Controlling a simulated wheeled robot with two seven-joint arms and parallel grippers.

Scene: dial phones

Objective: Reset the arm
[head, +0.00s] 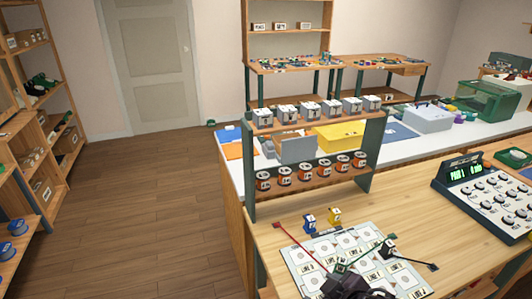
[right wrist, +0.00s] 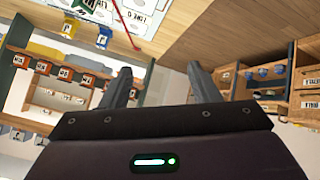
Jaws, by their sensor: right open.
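My right gripper (right wrist: 162,80) is open, with two dark fingers spread and nothing between them in the right wrist view. A dark part of my arm shows at the bottom edge of the head view, over the near edge of a white board (head: 299,258). The board has printed line cards and also shows in the right wrist view (right wrist: 118,16), beyond the fingers. A red lead and a black lead cross it, with small dark and green pieces on top. My left gripper is not in view.
A small blue piece (head: 309,221) and a yellow piece (head: 334,215) stand behind the board. A two-tier rack (head: 250,190) holds labelled grey boxes and orange spools. A dial console (head: 463,195) with a green display stands at right. Wood table between is clear.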

